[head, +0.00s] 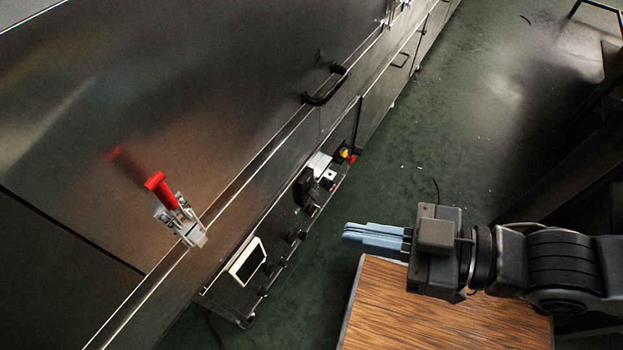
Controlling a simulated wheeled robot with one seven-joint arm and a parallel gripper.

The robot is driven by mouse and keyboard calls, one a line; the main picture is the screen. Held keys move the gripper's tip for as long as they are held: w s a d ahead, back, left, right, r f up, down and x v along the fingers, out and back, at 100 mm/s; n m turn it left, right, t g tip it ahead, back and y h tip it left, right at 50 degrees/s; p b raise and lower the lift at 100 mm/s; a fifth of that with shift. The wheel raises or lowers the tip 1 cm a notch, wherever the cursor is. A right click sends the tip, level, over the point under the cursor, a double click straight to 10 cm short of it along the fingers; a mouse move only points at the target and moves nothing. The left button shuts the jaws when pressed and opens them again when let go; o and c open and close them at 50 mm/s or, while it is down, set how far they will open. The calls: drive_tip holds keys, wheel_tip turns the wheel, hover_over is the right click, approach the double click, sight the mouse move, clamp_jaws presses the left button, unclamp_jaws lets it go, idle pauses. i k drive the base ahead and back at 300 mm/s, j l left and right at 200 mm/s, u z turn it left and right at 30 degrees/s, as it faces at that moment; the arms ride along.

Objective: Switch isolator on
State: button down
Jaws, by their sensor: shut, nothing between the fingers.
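A small red and yellow part (347,154), which looks like the isolator switch, sits on the far end of the control panel on the side of the steel dryer. It is too small to tell which way its handle points. My gripper (346,235) has light blue fingers that are shut with nothing between them. It points left, nearer to me than the switch and below it in the picture. It is apart from the panel and touches nothing that I can see.
The control panel carries a white-framed screen (248,262) and dark knobs. A red-handled clamp (158,185) and a black handle (325,85) stick out of the steel housing (200,90). A wooden top (440,310) lies below my gripper. Green floor (450,130) is open beyond.

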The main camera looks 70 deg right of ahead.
sight(314, 196)
drive_tip(key=j, duration=0.3)
drive_tip(key=k+j+z, duration=0.25)
drive_tip(key=k+z, duration=0.7)
drive_tip(key=k, duration=0.2)
